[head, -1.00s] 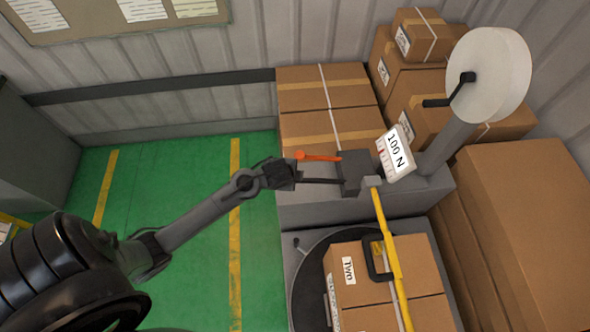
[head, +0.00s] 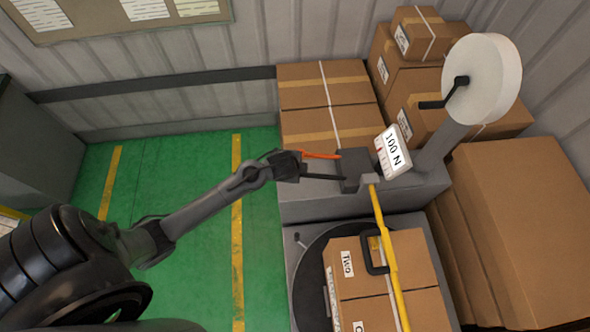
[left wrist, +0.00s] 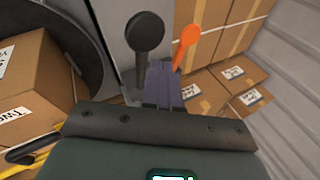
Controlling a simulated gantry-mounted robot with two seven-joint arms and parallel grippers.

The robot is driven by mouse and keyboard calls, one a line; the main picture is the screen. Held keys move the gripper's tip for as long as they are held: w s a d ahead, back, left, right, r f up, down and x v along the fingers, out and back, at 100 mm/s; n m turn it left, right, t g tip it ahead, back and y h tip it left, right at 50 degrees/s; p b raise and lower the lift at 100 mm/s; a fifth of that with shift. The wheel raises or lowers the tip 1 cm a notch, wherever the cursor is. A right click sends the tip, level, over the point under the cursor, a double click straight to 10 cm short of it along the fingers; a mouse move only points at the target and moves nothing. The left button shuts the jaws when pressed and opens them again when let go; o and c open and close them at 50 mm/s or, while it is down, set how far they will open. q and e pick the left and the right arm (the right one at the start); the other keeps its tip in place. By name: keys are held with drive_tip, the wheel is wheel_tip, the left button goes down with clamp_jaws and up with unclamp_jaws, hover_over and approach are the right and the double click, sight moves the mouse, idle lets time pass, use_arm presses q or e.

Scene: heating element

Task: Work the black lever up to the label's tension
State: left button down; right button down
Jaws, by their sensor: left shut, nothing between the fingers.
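The black lever (head: 322,177) sticks out to the left from the dark block (head: 355,168) of the strapping machine, roughly level. In the left wrist view its round knob (left wrist: 146,32) stands upright in the picture. The orange lever (head: 320,155) is just above it, and also shows in the left wrist view (left wrist: 188,40). The label (head: 393,149) reads 100 N, with a small red-marked scale beside it. My left gripper (head: 298,166) is shut and empty at the levers' outer ends. Its fingertips (left wrist: 161,66) lie between the two levers; I cannot tell whether they touch the black one.
A boxed load (head: 388,275) with a yellow strap (head: 386,240) and black handle sits on the turntable below. Cartons (head: 325,87) stack behind and to the right (head: 520,210). A white reel (head: 487,78) stands above. The green floor (head: 190,220) is clear.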

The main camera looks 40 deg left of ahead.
use_arm(q)
drive_tip(key=shift+r, duration=0.1)
drive_tip(key=r+p, duration=0.1)
drive_tip(key=w+d+r+p, duration=0.1)
drive_tip(key=r+p, duration=0.2)
drive_tip(key=shift+w+d+r+p, duration=0.15)
drive_tip(key=shift+w+r+p, duration=0.1)
drive_tip(key=shift+w+p, duration=0.05)
idle(0.8)
